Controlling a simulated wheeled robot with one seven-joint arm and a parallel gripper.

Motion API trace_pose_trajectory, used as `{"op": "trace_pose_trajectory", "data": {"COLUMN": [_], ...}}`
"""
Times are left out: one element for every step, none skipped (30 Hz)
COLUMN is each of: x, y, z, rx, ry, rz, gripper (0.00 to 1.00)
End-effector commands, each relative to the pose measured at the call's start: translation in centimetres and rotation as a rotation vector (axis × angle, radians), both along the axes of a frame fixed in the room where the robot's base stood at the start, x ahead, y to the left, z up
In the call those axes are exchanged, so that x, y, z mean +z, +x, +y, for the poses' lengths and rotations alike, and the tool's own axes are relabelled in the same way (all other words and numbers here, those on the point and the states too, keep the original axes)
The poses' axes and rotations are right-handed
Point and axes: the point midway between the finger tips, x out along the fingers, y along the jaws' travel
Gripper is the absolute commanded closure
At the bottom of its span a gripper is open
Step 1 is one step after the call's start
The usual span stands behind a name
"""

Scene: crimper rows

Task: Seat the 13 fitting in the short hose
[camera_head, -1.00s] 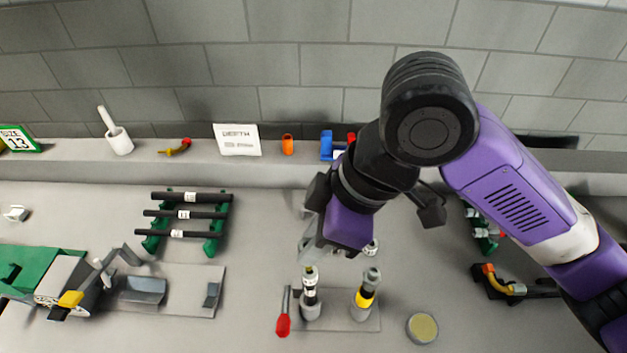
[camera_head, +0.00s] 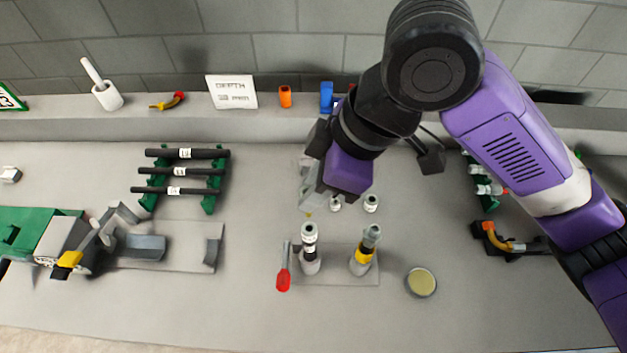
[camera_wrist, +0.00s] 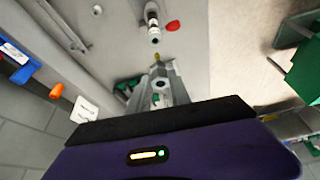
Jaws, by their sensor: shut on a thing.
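My gripper (camera_head: 309,203) is shut on a small fitting, mostly hidden by the jaws; its yellow tip (camera_head: 309,214) shows below them. The tip also shows beyond the fingers (camera_wrist: 160,85) in the wrist view. A short dark hose with a white label (camera_head: 310,238) stands upright in a grey cup, just below the tip in the head view. It also shows in the wrist view (camera_wrist: 152,14). The yellow tip appears apart from the hose top.
A yellow-banded piece (camera_head: 362,254) stands in the cup to the right. A red-handled lever (camera_head: 283,281) is beside the left cup. Two white-labelled pieces (camera_head: 371,203) stand behind. A rack of black hoses (camera_head: 181,171), a green crimper (camera_head: 35,235) and a round dish (camera_head: 421,282) lie around.

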Motion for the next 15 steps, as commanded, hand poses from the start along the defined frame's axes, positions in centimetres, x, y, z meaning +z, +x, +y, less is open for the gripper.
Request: {"op": "trace_pose_trajectory", "data": {"x": [-0.8, -1.1, -1.5, -1.7, -2.0, -2.4, -2.6, -2.9, -3.2, -3.5, -3.6, -3.9, -4.0, -4.1, -4.2], "y": [0.0, 0.0, 0.0, 0.0, 0.0, 0.0, 0.0, 0.0, 0.0, 0.0, 0.0, 0.0, 0.0, 0.0, 0.0], "z": [0.0, 0.0, 0.0, 0.0, 0.0, 0.0, 0.0, 0.0, 0.0, 0.0, 0.0, 0.0, 0.0, 0.0, 0.0], "rx": [-0.001, 0.0, 0.0, 0.0, 0.0, 0.0, 0.0, 0.0, 0.0, 0.0, 0.0, 0.0, -0.001, -0.001, 0.0], "ry": [0.0, 0.0, 0.0, 0.0, 0.0, 0.001, 0.001, 0.001, 0.001, 0.001, 0.001, 0.001, 0.0, 0.0, 0.0], "rz": [0.0, 0.0, 0.0, 0.0, 0.0, 0.0, 0.001, 0.001, 0.001, 0.001, 0.001, 0.0, 0.0, 0.0, 0.0], "gripper": [1.0, 1.0, 1.0, 1.0, 1.0, 1.0, 1.0, 1.0, 1.0, 1.0, 1.0, 1.0, 1.0, 1.0, 1.0]}}
